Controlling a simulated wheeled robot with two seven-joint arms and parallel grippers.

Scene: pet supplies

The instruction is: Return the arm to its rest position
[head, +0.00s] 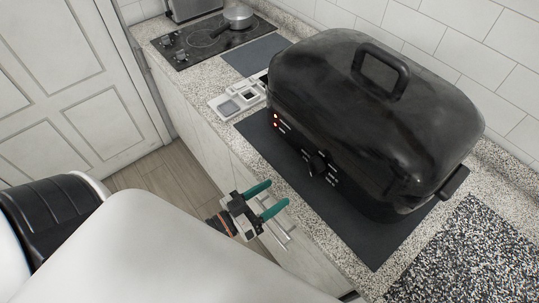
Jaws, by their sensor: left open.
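My left gripper (268,198) shows in the head view, in front of the counter's front edge. Its two green fingers are apart, with nothing between them. The white arm link of mine fills the lower left of the view. My right gripper is not in the view.
A large black roaster with a domed lid (365,105) stands on a dark mat (375,248) on the speckled counter (215,78). A small white tray (232,103) lies to its left. A cooktop (190,48) with a pot (238,17) is at the back. A white door (75,80) stands left.

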